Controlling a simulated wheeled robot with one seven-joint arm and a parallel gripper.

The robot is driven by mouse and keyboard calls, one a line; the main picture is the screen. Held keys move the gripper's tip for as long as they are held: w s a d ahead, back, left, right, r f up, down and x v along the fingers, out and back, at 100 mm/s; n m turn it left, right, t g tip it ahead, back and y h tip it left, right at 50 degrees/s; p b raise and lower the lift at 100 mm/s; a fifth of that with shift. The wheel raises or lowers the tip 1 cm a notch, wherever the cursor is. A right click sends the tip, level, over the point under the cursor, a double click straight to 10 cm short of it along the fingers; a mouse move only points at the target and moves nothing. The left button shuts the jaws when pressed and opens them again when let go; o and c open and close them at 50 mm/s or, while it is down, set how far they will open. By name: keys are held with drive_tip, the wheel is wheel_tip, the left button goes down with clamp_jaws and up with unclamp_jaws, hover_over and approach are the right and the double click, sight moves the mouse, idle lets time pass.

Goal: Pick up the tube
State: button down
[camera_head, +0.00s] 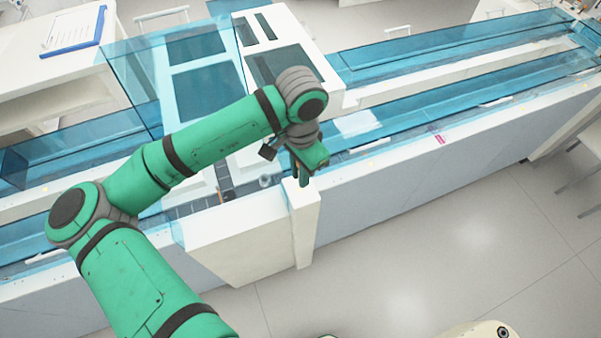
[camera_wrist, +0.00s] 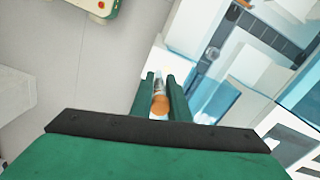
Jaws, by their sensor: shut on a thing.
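My gripper (camera_head: 304,177) is at the near edge of the track, above the white post on its front wall. In the wrist view my gripper (camera_wrist: 161,92) is shut on the tube (camera_wrist: 160,100), which has an orange cap and a clear body. The cap faces the wrist camera, and the tube sits between the two green fingers. In the head view the tube is too small and covered by my gripper to make out clearly. I cannot tell whether its lower end touches anything.
The track (camera_head: 430,110) with blue clear covers runs across the scene. A white post (camera_head: 304,225) stands under my gripper. A clipboard (camera_head: 75,32) lies on a white cabinet at the upper left. The floor (camera_head: 440,240) in front is mostly clear.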

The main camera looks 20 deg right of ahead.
drive_tip(key=s+a+r, duration=0.3)
drive_tip(key=s+r, duration=0.4)
drive_tip(key=s, duration=0.4)
drive_tip(key=shift+s, duration=0.2)
